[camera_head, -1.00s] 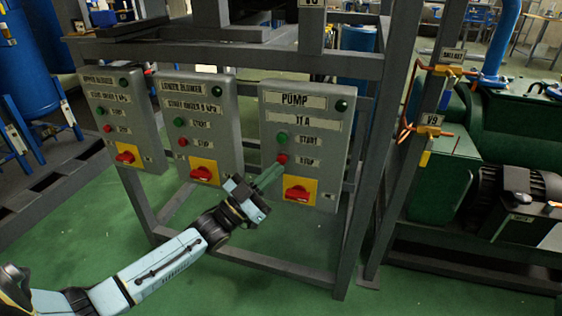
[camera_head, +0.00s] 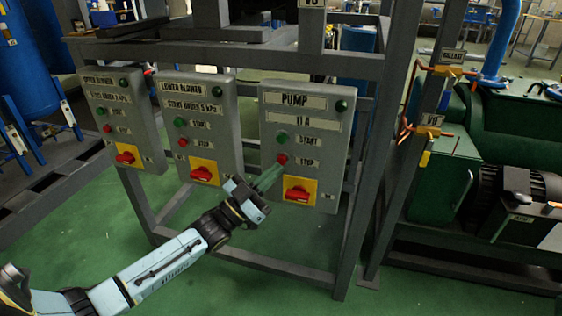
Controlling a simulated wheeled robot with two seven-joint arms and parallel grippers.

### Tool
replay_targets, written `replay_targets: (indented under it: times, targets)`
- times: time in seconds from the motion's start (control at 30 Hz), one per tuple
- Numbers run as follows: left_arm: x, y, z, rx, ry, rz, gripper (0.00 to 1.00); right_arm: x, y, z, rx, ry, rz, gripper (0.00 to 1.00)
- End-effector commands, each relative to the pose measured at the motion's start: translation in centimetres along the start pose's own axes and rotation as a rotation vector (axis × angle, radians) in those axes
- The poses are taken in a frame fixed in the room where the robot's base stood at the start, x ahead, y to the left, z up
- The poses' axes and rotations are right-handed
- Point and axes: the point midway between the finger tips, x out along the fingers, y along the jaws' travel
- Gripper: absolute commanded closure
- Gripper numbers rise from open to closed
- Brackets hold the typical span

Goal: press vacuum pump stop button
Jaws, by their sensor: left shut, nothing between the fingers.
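The grey pump control box (camera_head: 328,179) hangs on the steel frame, labelled PUMP. Its red stop button (camera_head: 283,159) sits beside the STOP label, below the green start button (camera_head: 283,139). A red rotary switch on a yellow plate (camera_head: 299,191) is below them. My left gripper (camera_head: 273,172) is shut and empty, its fingers pointing up and right with the tips just below and left of the red stop button. I cannot tell whether the tips touch the box. My right gripper is not in view.
The lower blower box (camera_head: 222,115) and upper blower box (camera_head: 143,125) hang to the left with similar buttons and switches. A steel frame post (camera_head: 362,170) stands right of the pump box. Green pump machinery (camera_head: 443,180) is at right. Green floor (camera_head: 260,285) is open in front.

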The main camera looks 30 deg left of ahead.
Motion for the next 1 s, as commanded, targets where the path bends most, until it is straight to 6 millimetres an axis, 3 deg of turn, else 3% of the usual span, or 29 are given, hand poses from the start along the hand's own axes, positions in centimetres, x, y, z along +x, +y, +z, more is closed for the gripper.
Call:
replay_targets:
  times: [1.0]
  targets:
    - [0.60,-0.43,0.45,0.000,0.000,0.000,1.00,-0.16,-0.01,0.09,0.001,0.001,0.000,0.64]
